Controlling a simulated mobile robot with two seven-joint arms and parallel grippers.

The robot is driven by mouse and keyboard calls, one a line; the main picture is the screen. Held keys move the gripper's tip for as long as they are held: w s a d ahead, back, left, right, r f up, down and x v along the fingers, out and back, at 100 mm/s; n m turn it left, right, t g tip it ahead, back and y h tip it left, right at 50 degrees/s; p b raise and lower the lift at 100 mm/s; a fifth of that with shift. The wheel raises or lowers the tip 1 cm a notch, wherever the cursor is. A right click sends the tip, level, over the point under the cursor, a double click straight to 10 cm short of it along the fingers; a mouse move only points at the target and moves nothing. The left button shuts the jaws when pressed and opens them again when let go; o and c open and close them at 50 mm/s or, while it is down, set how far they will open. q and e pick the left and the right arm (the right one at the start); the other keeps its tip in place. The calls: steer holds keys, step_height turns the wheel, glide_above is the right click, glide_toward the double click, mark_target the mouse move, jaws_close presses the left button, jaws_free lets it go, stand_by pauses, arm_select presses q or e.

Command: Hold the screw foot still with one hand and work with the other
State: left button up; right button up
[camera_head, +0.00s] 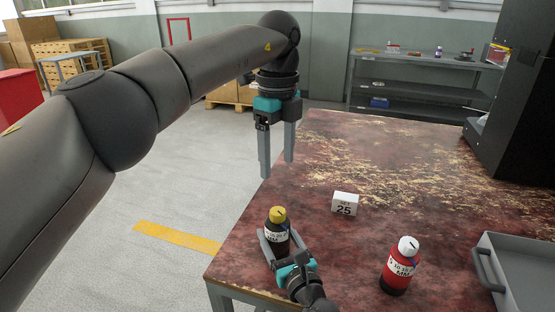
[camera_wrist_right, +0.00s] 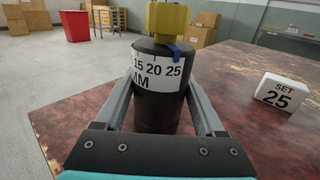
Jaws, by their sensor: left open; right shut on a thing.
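A black screw foot (camera_head: 276,240) with a yellow top and a white scale band stands upright on the table near its front left corner. My right gripper (camera_head: 273,246) is shut on it, one finger on each side. In the right wrist view the screw foot (camera_wrist_right: 158,95) shows the numbers 15, 20, 25 and a blue mark by the yellow top (camera_wrist_right: 167,20). My left gripper (camera_head: 278,168) is open and empty, pointing down, well above the table's left edge and the screw foot. A white block reading SET 25 (camera_head: 345,204) stands behind and right of the screw foot.
A red bottle-shaped foot (camera_head: 398,270) with a white top and scale band stands to the right on the table (camera_head: 330,260). A grey tray (camera_head: 520,262) is at the right edge. A dark cabinet (camera_head: 515,110) stands at the back right.

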steer(key=o, duration=1.5)
steer(key=shift+s, duration=0.1)
